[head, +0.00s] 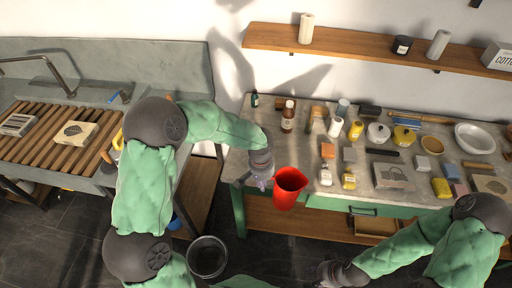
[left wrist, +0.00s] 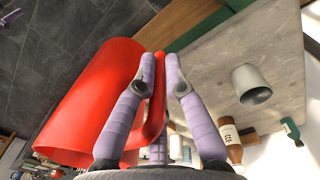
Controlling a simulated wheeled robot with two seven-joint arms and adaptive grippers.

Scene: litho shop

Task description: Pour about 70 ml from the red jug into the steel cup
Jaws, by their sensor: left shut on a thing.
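The red jug (head: 286,193) is in the middle of the head view, at the front edge of the bench, its mouth facing up and roughly upright. I cannot see what is inside it. My left gripper (head: 262,184) is shut on the jug's handle; the left wrist view shows both fingers (left wrist: 160,75) closed on the handle beside the red wall of the jug (left wrist: 95,100). A grey steel cup (left wrist: 252,84) stands on the bench top in the left wrist view, apart from the jug. I cannot make it out in the head view. My right gripper (head: 326,274) is low in the head view, away from the jug.
A brown bottle (head: 287,117) and a small dark green bottle (head: 254,99) stand at the bench's back left. Small bottles, blocks and pots crowd the bench to the right. A wooden shelf (head: 370,50) is above. A dark bucket (head: 208,257) is on the floor.

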